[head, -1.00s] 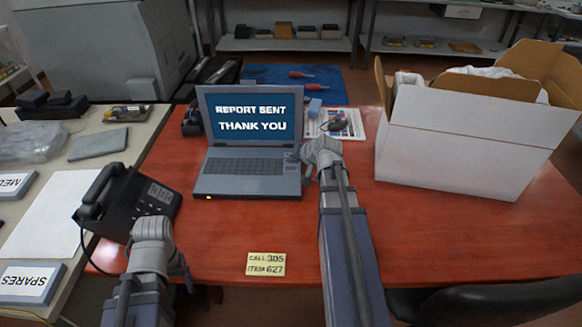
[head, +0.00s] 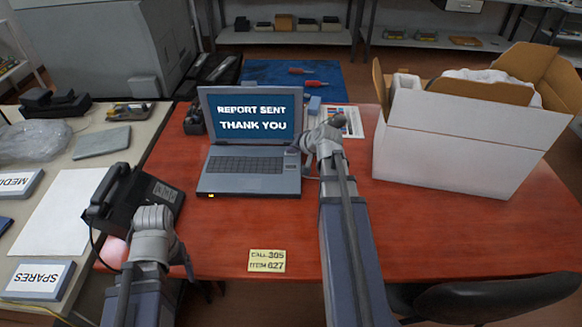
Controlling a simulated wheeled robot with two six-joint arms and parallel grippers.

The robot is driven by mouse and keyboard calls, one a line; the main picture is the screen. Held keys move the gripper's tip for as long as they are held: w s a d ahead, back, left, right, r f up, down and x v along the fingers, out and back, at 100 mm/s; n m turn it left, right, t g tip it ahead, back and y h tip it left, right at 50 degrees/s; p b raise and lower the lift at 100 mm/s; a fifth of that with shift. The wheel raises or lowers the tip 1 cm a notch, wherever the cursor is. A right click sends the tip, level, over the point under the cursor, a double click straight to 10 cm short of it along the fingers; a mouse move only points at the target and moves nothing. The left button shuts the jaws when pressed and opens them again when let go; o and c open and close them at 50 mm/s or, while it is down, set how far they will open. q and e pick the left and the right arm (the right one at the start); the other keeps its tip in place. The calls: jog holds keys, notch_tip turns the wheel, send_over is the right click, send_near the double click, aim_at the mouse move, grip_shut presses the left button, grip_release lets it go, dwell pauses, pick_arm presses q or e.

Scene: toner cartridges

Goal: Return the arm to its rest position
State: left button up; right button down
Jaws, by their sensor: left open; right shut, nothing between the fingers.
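My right arm reaches over the red table (head: 460,235). Its gripper (head: 322,140) is shut and empty, beside the right edge of the open laptop (head: 250,165); whether it touches the laptop I cannot tell. The laptop screen reads "REPORT SENT THANK YOU". My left gripper (head: 153,222) is open and empty at the table's left front, just in front of the black desk phone (head: 135,200). The fingers of both grippers are mostly hidden behind my wrists.
A white open carton (head: 450,140) stands at the right. A yellow note (head: 267,260) reading "CALL 305 ITEM 627" lies near the front edge. A pale side table (head: 140,135) with labelled boxes is at the left. A black chair (head: 500,298) is at the front right.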

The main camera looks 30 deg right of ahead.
jog(key=a+n, duration=0.1)
jog(key=a, duration=0.2)
jog(key=a+g+p, duration=0.1)
jog(key=a, duration=0.2)
jog(key=s+a+n+y+p, duration=0.1)
jog(key=a, duration=0.2)
jog(key=shift+a+n+g, duration=0.2)
jog(key=shift+n+g, duration=0.1)
jog(key=shift+g, duration=0.1)
jog(key=s+a+r+n+g+h+p, duration=0.1)
jog(key=s+a+n+g+p, duration=0.2)
jog(key=s+a, duration=0.6)
jog(key=s+a+r+n+g+h+p, duration=0.1)
jog(key=s+a+n+g+h+p, duration=0.1)
jog(key=s+a+n, duration=0.4)
jog(key=s+a+g+p, duration=0.1)
jog(key=s+a, duration=0.3)
jog(key=a, duration=0.5)
jog(key=shift+g, duration=0.9)
jog(key=shift+a, duration=0.1)
